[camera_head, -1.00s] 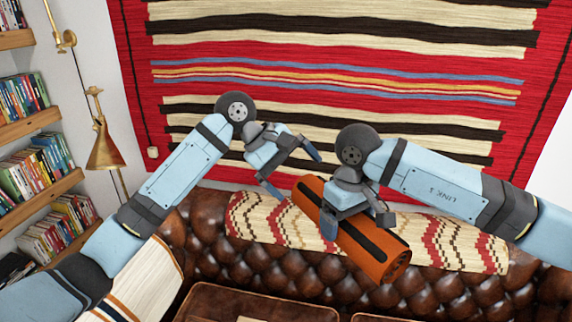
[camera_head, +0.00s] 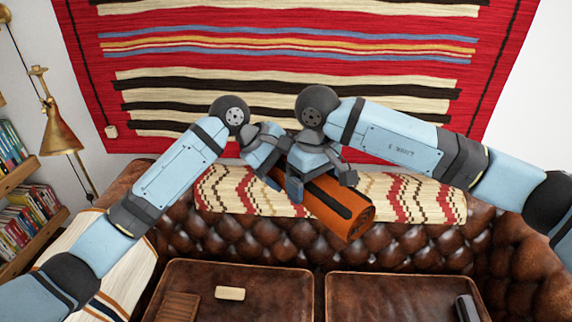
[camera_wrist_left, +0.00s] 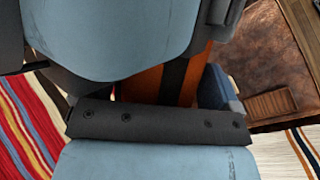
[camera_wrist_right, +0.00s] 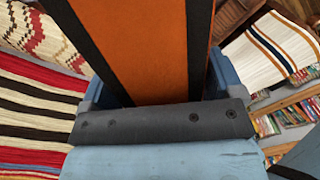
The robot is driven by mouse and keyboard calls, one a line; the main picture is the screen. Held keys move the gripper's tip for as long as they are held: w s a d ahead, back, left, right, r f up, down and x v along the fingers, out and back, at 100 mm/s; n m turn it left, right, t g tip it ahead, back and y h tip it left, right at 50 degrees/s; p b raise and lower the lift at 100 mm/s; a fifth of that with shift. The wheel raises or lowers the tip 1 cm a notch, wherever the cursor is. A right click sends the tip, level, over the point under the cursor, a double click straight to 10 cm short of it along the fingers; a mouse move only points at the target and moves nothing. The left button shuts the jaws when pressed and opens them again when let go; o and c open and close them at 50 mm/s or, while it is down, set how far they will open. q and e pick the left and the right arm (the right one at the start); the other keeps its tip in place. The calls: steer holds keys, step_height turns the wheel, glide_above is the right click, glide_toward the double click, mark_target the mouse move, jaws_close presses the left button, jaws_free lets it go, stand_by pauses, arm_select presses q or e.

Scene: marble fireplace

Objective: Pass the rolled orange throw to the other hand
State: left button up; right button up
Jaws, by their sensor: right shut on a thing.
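The rolled orange throw (camera_head: 330,212) with dark stripes is held aslant above the brown leather sofa in the head view. My right gripper (camera_head: 322,188) is shut on it around its middle. The throw fills the space between the right jaws in the right wrist view (camera_wrist_right: 150,45). My left gripper (camera_head: 276,178) is at the throw's left end, close beside the right gripper. In the left wrist view, part of the throw (camera_wrist_left: 140,85) lies ahead of the left jaws, one blue finger (camera_wrist_left: 214,88) beside it. My right gripper partly hides the throw there.
The tufted sofa back (camera_head: 235,238) lies below, with a patterned woven cover (camera_head: 420,200) along its top. A striped rug (camera_head: 290,75) hangs on the wall behind. A brass lamp (camera_head: 60,130) and bookshelves stand at the left. The two hands have little room between them.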

arm_select(q)
steer(key=shift+f, duration=0.1)
steer(key=c, duration=0.3)
arm_select(e)
steer(key=shift+a+r, duration=0.15)
arm_select(q)
steer(key=shift+c, duration=1)
arm_select(e)
steer(key=o, duration=0.8)
